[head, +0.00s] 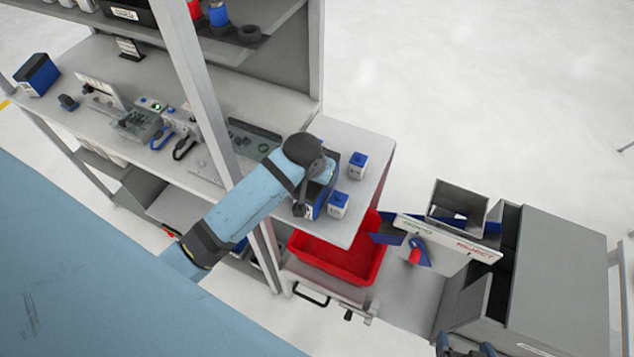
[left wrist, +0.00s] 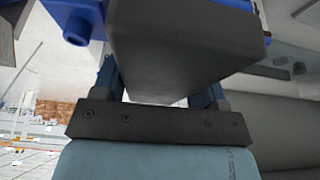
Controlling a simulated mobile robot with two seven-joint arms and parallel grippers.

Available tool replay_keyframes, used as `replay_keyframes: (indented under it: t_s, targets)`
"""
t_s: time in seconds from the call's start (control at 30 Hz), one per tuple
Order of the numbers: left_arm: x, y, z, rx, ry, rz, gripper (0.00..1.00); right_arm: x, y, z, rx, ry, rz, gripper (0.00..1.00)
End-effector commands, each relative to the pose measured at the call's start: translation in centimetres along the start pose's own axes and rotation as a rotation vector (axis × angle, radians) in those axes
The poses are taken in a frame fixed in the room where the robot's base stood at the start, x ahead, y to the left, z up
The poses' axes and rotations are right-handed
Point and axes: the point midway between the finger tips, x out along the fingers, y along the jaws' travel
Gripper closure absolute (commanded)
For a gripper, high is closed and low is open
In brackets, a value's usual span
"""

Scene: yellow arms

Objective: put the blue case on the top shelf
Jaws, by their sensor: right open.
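My left arm reaches across the bench end, and its gripper is mostly hidden under its wrist in the head view. In the left wrist view, the left gripper's fingers (left wrist: 160,95) lie against both sides of a dark grey and blue case (left wrist: 185,45). Part of this blue case (head: 316,207) shows below the wrist in the head view, over the bench end. I cannot tell whether it touches the bench. The upper shelf (head: 277,14) is at the top, above the bench. My right gripper (head: 466,349) is open and empty at the bottom edge, partly cut off.
Two small blue-and-white containers (head: 357,165) (head: 338,205) stand close to the case. A similar blue and black box (head: 37,75) sits at the bench's far left. Cans and a black ring (head: 249,34) occupy the shelf. A grey post (head: 196,90) stands left of my wrist; a red bin (head: 335,258) is below.

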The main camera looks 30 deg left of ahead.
Motion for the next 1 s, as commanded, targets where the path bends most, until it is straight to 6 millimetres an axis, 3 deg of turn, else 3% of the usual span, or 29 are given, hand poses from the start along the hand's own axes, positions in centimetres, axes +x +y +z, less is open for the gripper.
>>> replay_keyframes:
  t_s: [0.03,0.17,0.47,0.67,1.0]
  targets:
    - [0.0,0.0,0.0,0.000,0.000,0.000,0.45,0.0,0.0,0.1,0.000,-0.001,0.000,0.11]
    - [0.0,0.0,0.0,0.000,0.000,0.000,0.74,0.0,0.1,0.2,0.000,-0.005,0.001,0.11]
    - [-0.2,0.0,-0.1,0.000,0.002,0.000,0.74,0.0,0.1,0.4,0.000,-0.007,0.002,0.11]
    - [-1.8,0.0,-0.9,0.000,0.006,0.001,0.74,0.1,0.1,0.5,-0.003,-0.005,0.002,0.11]
    - [-8.7,0.0,-3.8,-0.001,0.009,0.002,0.74,0.1,0.1,0.4,-0.035,0.006,-0.009,0.11]
